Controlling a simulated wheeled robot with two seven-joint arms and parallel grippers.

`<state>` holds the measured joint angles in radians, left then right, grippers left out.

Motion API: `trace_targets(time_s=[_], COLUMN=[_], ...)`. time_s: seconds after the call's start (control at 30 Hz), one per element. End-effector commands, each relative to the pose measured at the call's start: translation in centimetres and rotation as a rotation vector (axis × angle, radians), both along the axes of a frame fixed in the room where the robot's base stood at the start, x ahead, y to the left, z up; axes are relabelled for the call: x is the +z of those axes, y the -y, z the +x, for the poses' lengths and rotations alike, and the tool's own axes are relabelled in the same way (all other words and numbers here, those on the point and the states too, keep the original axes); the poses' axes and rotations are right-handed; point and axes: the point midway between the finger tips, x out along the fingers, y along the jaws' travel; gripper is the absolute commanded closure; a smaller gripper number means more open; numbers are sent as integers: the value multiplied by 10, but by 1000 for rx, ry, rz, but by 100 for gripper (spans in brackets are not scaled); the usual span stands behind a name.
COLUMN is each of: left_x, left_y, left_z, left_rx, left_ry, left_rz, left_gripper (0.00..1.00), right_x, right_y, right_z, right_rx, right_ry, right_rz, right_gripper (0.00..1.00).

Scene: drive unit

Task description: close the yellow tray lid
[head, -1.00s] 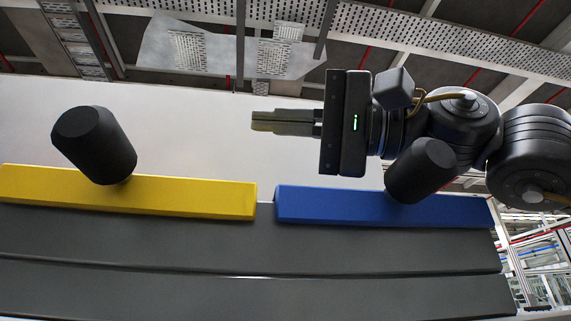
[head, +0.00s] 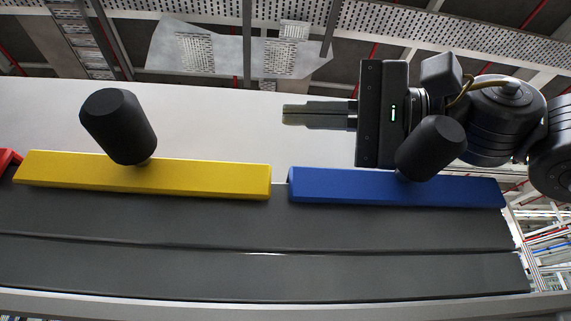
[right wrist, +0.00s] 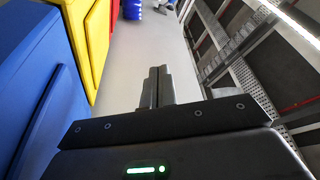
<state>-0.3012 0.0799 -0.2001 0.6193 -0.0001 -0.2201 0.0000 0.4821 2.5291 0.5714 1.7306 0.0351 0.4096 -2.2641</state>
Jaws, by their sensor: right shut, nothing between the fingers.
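The yellow tray lid (head: 200,181) is a long yellow bar on the left half of the head view, with a black knob (head: 119,125) in front of its upper edge. In the right wrist view the yellow piece (right wrist: 97,35) is at the upper left. I cannot tell how far open the lid is. My right gripper (head: 284,114) is shut and empty. Its fingers point left in the head view, above the gap between the yellow and blue bars and apart from both. Its fingers also show in the right wrist view (right wrist: 158,72). My left gripper is out of view.
A blue bar (head: 330,186) with a black knob (head: 431,148) lies right of the yellow one, below my right gripper. A red piece (head: 8,160) shows at the left edge. Dark grey panels (head: 250,272) run below. Pale floor lies beside the fingers in the wrist view.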

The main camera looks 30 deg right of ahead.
Motion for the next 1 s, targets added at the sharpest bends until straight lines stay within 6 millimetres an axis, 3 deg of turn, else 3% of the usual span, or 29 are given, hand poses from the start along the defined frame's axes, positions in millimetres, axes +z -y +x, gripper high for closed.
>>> trace_targets(time_s=[0.2,0.4,1.0], left_x=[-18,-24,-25], left_y=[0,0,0], left_z=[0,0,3], left_rx=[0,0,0], left_ry=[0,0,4], left_rz=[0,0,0], left_gripper=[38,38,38], right_x=[-10,-14,-15], right_y=[32,51,57], right_z=[-32,-51,-56], right_rx=[2,1,1], right_ry=[4,2,0], right_rz=[3,2,0], right_gripper=[100,100,100])
